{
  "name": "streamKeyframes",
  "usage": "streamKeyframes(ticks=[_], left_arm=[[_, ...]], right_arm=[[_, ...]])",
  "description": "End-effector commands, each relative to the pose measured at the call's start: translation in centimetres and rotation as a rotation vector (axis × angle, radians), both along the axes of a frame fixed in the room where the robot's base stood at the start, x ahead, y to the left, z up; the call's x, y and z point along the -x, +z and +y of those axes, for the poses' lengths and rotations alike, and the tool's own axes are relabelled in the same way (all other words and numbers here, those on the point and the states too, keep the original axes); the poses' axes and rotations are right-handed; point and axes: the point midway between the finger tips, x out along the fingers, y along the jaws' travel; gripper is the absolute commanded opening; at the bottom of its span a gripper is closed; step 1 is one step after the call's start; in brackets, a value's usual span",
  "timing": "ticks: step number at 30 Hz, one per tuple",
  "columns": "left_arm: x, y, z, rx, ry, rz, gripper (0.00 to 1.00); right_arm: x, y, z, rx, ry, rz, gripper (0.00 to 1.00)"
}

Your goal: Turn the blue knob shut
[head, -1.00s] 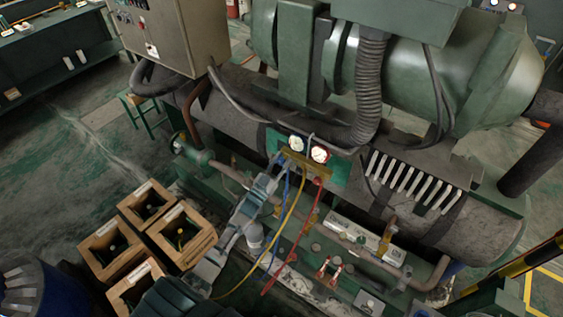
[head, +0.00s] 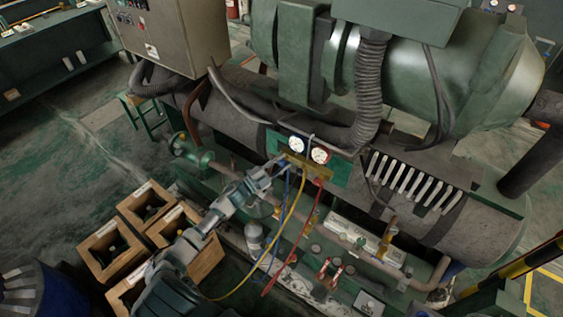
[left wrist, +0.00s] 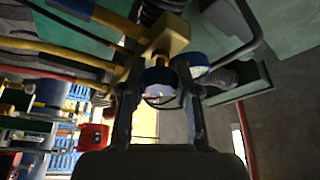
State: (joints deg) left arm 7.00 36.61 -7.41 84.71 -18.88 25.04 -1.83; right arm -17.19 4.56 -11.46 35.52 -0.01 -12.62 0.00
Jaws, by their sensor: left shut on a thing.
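The gauge manifold (head: 318,172) is a yellow block on a green plate on the machine's front, with two round gauges (head: 297,144) above it. My left gripper (head: 280,166) reaches its left end, where the arm hides the blue knob in the head view. In the left wrist view the blue knob (left wrist: 159,84) sits between the two fingers of the gripper (left wrist: 160,92), which are shut on it. The yellow body (left wrist: 172,38) of the manifold is just beyond. My right gripper is not in view.
Yellow (head: 284,225), blue and red (head: 306,220) hoses hang from the manifold close to my left arm. Wooden crates (head: 110,248) with bottles stand at lower left. A grey cylinder (head: 254,238) stands below the arm. Pipes and a large green compressor fill the back.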

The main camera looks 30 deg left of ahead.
Motion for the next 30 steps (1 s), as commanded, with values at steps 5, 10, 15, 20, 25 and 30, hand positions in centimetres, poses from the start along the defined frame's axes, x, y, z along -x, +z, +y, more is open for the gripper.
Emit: streamKeyframes(ticks=[5,10,15,20,25,30], left_arm=[[0.0,0.0,-0.1,-0.171,-0.001,-0.011,0.0],[0.0,0.0,-0.1,-0.332,-0.002,-0.023,0.0],[0.1,-0.2,-0.2,-0.482,-0.003,-0.033,0.0],[0.1,-0.3,-0.2,-0.601,-0.003,-0.042,0.0],[0.1,-0.4,-0.3,-0.695,-0.004,-0.048,0.0],[0.1,-0.6,-0.3,-0.757,-0.005,-0.053,0.0]], right_arm=[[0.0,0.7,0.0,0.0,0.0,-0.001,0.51],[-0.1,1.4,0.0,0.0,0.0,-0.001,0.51],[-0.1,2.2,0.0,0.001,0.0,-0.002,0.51],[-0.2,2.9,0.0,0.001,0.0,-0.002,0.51],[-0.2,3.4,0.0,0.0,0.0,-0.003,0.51],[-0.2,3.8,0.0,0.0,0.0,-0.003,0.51]])
